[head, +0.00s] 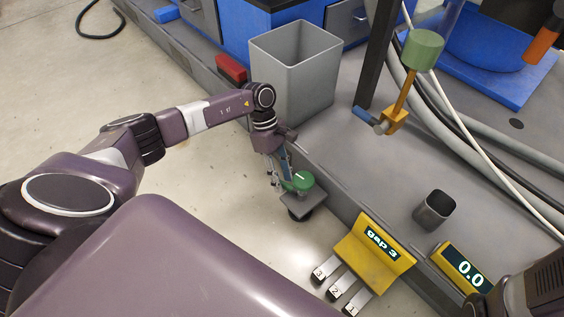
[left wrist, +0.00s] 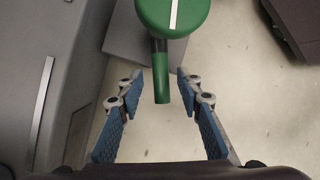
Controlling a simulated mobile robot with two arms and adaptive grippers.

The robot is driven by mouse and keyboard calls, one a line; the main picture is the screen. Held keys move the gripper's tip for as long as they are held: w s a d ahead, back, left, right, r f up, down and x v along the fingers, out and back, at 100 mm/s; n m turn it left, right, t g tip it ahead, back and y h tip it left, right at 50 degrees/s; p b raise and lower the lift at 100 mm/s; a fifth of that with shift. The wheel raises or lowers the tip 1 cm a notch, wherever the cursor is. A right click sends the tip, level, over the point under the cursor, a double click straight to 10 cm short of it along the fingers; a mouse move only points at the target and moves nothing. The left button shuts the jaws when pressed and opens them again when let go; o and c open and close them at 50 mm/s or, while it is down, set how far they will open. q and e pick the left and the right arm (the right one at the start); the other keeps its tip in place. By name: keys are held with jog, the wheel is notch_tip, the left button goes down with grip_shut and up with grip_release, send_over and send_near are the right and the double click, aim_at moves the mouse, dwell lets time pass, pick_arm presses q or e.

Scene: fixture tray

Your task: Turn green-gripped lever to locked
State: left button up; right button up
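A green round knob (head: 304,181) with a white line sits on a grey bracket (head: 318,197) at the bench's front edge. In the left wrist view the knob (left wrist: 172,14) is at the top, and its lever, with a green grip (left wrist: 162,85), points down toward me. My left gripper (left wrist: 160,88) is open, one blue-padded finger on each side of the grip's end, with visible gaps on both sides. In the head view my left gripper (head: 282,185) is just left of the knob. My right gripper is out of view; only part of a dark arm shows at lower right.
A grey bin (head: 297,75) and a red block (head: 231,68) stand behind my left wrist. An orange post with a green cylinder (head: 422,50), a dark cup (head: 434,210), a yellow "gap 3" panel (head: 373,255) and a yellow 0.0 display (head: 463,268) are to the right.

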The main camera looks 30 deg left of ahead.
pick_arm(q)
jog(key=v, duration=1.2)
